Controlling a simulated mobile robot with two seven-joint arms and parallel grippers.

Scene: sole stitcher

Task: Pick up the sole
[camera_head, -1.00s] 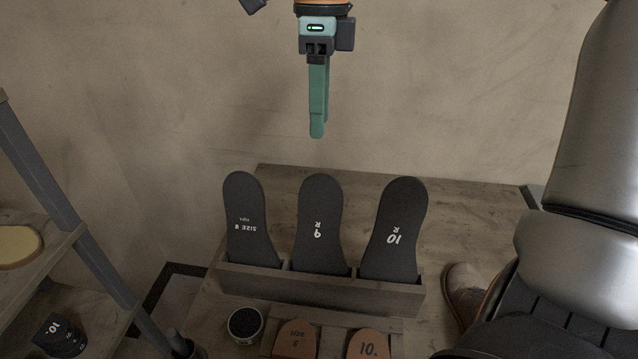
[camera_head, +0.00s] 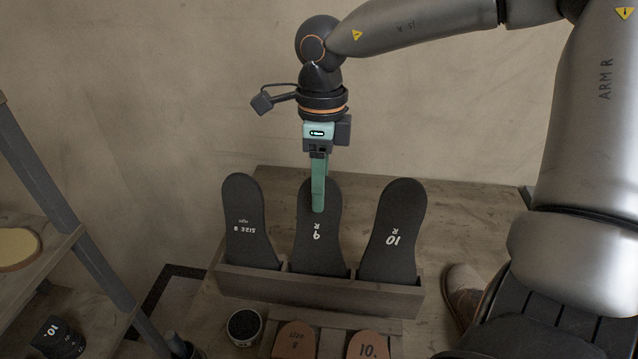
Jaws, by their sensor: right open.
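Three black soles stand upright in a wooden rack (camera_head: 318,290): a size 8 sole (camera_head: 243,205) on the left, a size 9 R sole (camera_head: 306,250) in the middle and a size 10 R sole (camera_head: 398,215) on the right. My right gripper (camera_head: 318,208) points down with its green fingers over the upper part of the size 9 sole. It is open, and its fingers overlap each other in this view. I cannot tell whether a finger touches the sole. My left gripper is not in view.
A brown shoe (camera_head: 464,288) stands to the right. A shelf with a metal post (camera_head: 62,205) is at the left. A wall rises behind.

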